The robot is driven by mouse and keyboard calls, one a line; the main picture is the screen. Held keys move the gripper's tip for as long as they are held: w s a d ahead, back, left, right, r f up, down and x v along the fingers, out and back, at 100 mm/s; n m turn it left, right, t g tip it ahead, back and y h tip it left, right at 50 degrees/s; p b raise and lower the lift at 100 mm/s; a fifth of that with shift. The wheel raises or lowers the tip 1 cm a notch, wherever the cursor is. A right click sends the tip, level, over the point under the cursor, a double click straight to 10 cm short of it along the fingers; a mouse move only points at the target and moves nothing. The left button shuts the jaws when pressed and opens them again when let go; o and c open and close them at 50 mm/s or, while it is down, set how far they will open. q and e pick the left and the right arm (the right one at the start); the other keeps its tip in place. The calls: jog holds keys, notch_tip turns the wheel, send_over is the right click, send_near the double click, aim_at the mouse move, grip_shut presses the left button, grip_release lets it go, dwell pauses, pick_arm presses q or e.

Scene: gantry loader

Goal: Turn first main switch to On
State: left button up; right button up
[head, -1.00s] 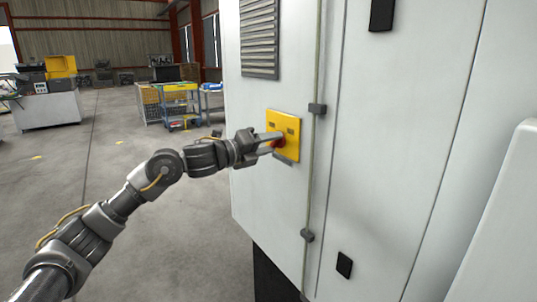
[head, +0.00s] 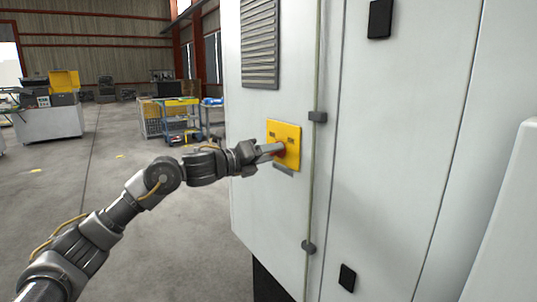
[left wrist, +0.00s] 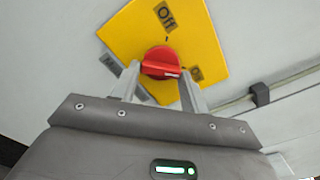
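The main switch is a red rotary knob (left wrist: 161,62) on a yellow plate (left wrist: 190,30), which has an Off label at the top and an On label at its right in the left wrist view. The white mark on the knob faces right, towards the On label. In the head view the yellow plate (head: 285,133) is on the cabinet door, with the knob mostly hidden by my fingers. My left gripper (left wrist: 160,72) has a finger on each side of the knob, seemingly touching it, so it looks shut on it. My right gripper is out of view.
The tall pale cabinet (head: 385,150) fills the right side, with a vent grille (head: 259,45) above the plate and small dark hinges along the door edge. A cart (head: 178,120) and a workbench (head: 50,120) stand far behind.

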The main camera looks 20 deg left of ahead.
pick_arm(q)
jog(key=o, duration=0.4)
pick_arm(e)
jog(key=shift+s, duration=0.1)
pick_arm(q)
jog(key=b+v, duration=0.2)
jog(key=v, duration=0.8)
jog(key=shift+s+a, duration=0.25)
jog(key=shift+s, duration=0.05)
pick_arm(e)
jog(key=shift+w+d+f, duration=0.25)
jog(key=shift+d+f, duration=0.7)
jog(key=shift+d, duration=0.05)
